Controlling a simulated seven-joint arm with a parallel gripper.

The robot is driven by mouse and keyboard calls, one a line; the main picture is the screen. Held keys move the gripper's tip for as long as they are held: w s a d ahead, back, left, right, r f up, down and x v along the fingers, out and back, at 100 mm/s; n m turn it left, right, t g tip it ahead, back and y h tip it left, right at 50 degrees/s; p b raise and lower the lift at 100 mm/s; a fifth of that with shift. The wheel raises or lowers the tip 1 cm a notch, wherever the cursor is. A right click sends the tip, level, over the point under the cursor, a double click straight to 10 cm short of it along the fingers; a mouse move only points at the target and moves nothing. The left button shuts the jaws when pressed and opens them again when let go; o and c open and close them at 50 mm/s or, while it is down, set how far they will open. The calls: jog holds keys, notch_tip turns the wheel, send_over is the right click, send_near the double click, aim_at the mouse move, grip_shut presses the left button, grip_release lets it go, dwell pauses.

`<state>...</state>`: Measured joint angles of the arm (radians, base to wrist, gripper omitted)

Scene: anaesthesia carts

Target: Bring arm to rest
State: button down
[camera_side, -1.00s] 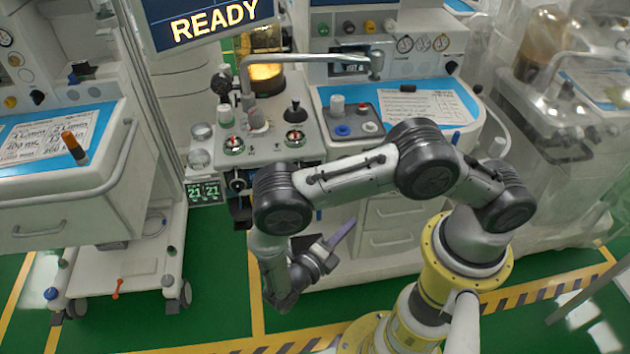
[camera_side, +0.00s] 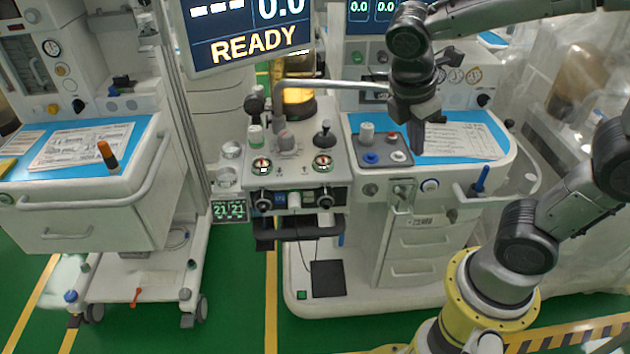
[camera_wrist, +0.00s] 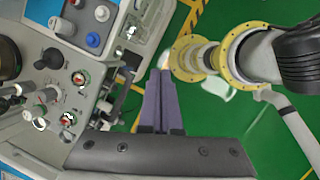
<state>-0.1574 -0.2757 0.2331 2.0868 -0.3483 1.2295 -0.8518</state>
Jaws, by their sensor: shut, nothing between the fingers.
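My gripper (camera_side: 417,138) is at the upper right of the side view, pointing down over the right cart's blue work surface, beside the grey tray with knobs. Its fingers are together with nothing between them. In the wrist view the two dark fingers (camera_wrist: 162,100) lie side by side, pointing up the picture with green floor around them. My arm reaches in from the right, high above the cart. Whether the fingertips touch anything below cannot be told from the side view, but they look clear in the wrist view.
The grey tray (camera_side: 384,157) with blue, red and white knobs sits on the blue surface by a printed sheet (camera_side: 465,141). A curved metal pipe (camera_side: 335,85) runs close left of my gripper. A READY screen (camera_side: 250,35) hangs upper left. A second cart (camera_side: 85,215) stands left.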

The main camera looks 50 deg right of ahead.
jog(key=s+a+r+m+t+y, duration=0.2)
jog(key=s+m+t, duration=0.4)
jog(key=m, duration=0.7)
jog(key=shift+s+a+y, duration=0.15)
jog(key=shift+a+y, duration=0.65)
jog(key=shift+y, duration=0.2)
jog(key=shift+r, duration=0.1)
